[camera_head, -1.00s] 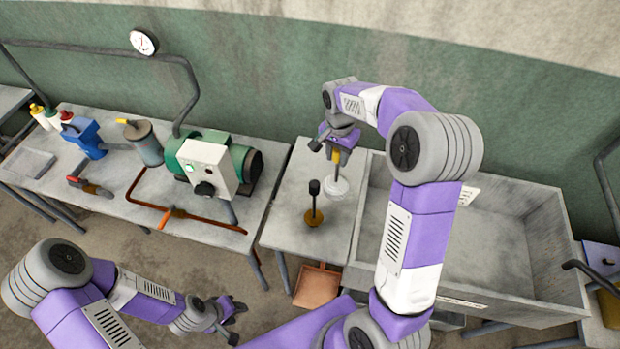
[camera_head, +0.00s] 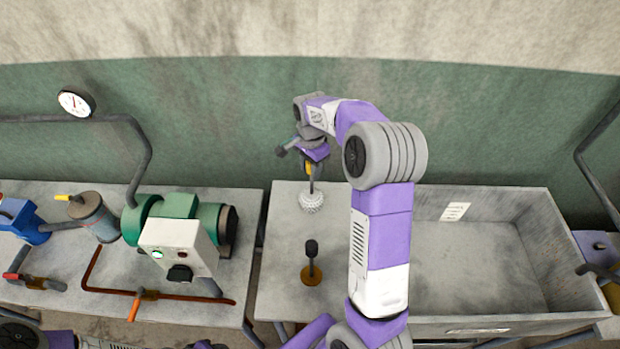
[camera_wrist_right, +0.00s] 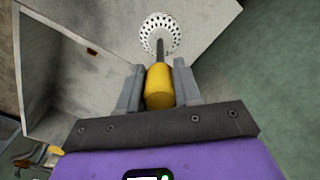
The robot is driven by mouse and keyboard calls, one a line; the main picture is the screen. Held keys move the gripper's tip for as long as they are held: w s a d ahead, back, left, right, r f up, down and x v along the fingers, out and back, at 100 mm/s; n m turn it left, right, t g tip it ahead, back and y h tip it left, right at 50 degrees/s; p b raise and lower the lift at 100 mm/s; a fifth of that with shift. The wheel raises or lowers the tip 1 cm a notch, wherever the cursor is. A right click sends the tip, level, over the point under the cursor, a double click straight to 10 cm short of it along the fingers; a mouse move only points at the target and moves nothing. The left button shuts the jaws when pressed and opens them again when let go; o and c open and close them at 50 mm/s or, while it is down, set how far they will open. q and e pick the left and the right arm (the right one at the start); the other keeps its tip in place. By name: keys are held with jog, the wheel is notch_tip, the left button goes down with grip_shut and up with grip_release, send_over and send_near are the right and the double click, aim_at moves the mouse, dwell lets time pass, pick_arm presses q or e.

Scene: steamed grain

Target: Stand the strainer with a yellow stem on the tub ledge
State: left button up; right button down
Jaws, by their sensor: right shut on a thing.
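The strainer (camera_head: 312,203) has a white perforated head, a thin grey shaft and a yellow stem (camera_wrist_right: 159,87). My right gripper (camera_head: 310,164) is shut on the yellow stem, and the strainer hangs head down. In the head view its head appears over the back of the grey side table; whether it touches cannot be told. In the right wrist view the head (camera_wrist_right: 160,33) lies beyond the fingers. The grey tub (camera_head: 561,262) is right of my right arm, which hides part of its left side. My left gripper is out of view.
A dark-handled tool with a round brown base (camera_head: 311,273) stands on the side table (camera_head: 272,285), in front of the strainer. A green motor unit (camera_head: 180,210) and a copper pipe (camera_head: 105,288) are on the left bench. The tub interior looks empty.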

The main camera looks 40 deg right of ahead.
jog(key=shift+f, duration=1.85)
jog(key=c, duration=0.8)
grip_release()
notch_tip(320, 180, up, 12)
jog(key=shift+r+p, duration=0.15)
jog(key=shift+p, duration=0.25)
